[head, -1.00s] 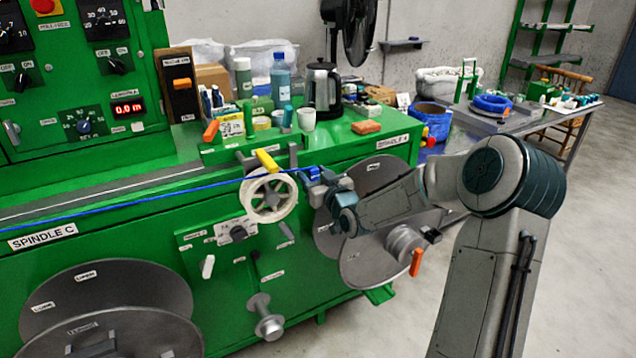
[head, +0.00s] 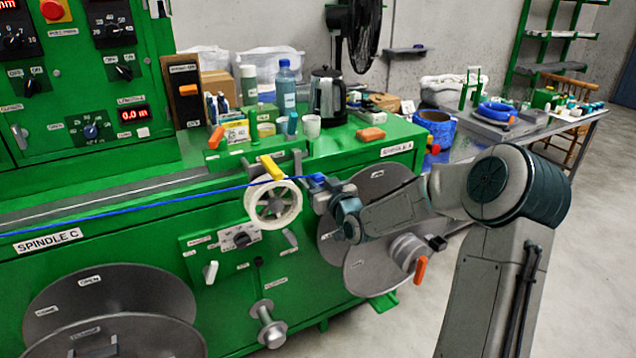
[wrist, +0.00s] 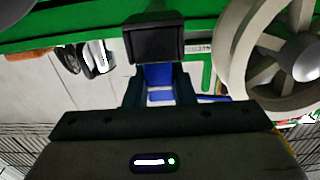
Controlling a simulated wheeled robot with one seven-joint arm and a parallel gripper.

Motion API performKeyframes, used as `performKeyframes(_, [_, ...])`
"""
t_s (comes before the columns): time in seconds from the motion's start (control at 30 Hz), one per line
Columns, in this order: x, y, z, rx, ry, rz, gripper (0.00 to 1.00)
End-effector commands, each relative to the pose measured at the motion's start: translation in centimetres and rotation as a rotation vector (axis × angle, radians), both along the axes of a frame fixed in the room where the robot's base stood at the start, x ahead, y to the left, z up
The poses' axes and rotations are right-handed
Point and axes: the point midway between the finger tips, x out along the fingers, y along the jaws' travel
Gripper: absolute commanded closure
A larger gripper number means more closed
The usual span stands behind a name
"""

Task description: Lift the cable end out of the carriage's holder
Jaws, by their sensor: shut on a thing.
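The blue cable (head: 150,207) runs taut from the left edge across the front of the green machine, past the carriage's yellow lever (head: 271,167) and white spoked wheel (head: 273,203). My gripper (head: 318,181) is just right of the wheel, at the cable's blue end. In the wrist view my gripper (wrist: 159,88) is shut on the blue cable end (wrist: 158,76), which shows between the fingers. A dark block (wrist: 153,40) stands just beyond it and hides what is behind. I cannot tell whether the end still sits in the holder.
An orange block (head: 371,134), a kettle (head: 326,95) and bottles stand on the machine top behind my gripper. Grey reel discs (head: 372,265) are below my forearm. A side table (head: 560,122) with a blue coil is at the back right. The floor at right is clear.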

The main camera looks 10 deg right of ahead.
Motion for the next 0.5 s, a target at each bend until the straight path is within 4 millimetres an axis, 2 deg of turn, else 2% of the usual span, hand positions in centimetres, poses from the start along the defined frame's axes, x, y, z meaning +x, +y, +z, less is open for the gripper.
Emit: performKeyframes(0.5, [0.00,0.00,0.52,-0.001,-0.001,0.000,1.00])
